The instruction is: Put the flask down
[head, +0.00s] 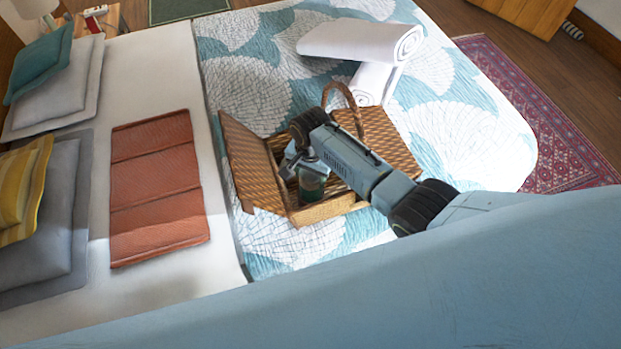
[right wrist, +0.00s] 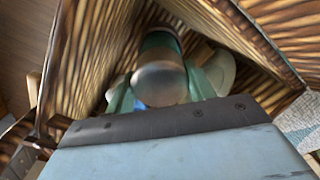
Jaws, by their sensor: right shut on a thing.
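The green flask (head: 312,182) is in the open mouth of the wicker picnic basket (head: 325,210) on the bed. In the right wrist view the flask (right wrist: 160,72) shows its rounded metallic end towards the camera, between wicker walls. My right gripper (head: 300,164) is shut on the flask; its two fingers (right wrist: 163,90) lie on either side of it. I cannot tell whether the flask touches the basket floor. My left gripper is not in view.
The basket's left lid (head: 250,165) stands open, and its arched handle (head: 343,97) rises beside my right arm. Rolled white towels (head: 355,42) lie behind it. A folded terracotta cloth (head: 155,190) and pillows (head: 45,220) lie to the left. The quilt right of the basket is clear.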

